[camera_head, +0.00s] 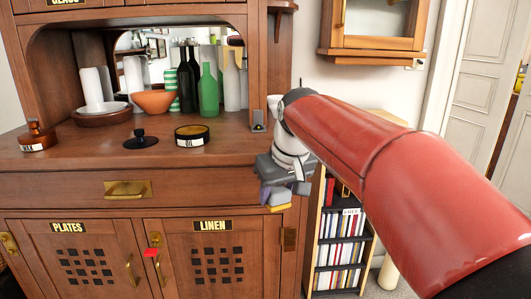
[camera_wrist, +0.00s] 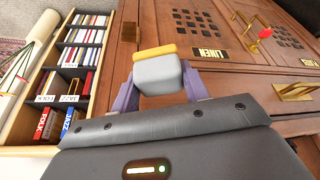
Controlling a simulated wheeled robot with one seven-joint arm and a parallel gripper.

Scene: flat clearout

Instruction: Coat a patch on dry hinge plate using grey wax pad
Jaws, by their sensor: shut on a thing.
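My gripper (camera_head: 284,190) is shut on the grey wax pad (camera_wrist: 158,74), a grey block with a yellow face at its far end. The pad (camera_head: 279,207) also shows in the head view, below my gripper, in front of the cabinet's right edge. A dull brown hinge plate (camera_head: 289,239) sits at the right edge of the LINEN door, below the pad and apart from it. It also shows in the wrist view (camera_wrist: 130,32), beyond the pad and to the left. A brighter brass hinge plate (camera_head: 9,243) is at the left edge of the PLATES door.
A bookshelf (camera_head: 340,250) stands right of the cabinet. The cabinet's top (camera_head: 100,155) bears a WAX jar (camera_head: 37,137), a round tin (camera_head: 192,136), a bowl and bottles. A red-tipped key (camera_head: 151,253) and a drawer handle (camera_head: 128,189) stick out of the front.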

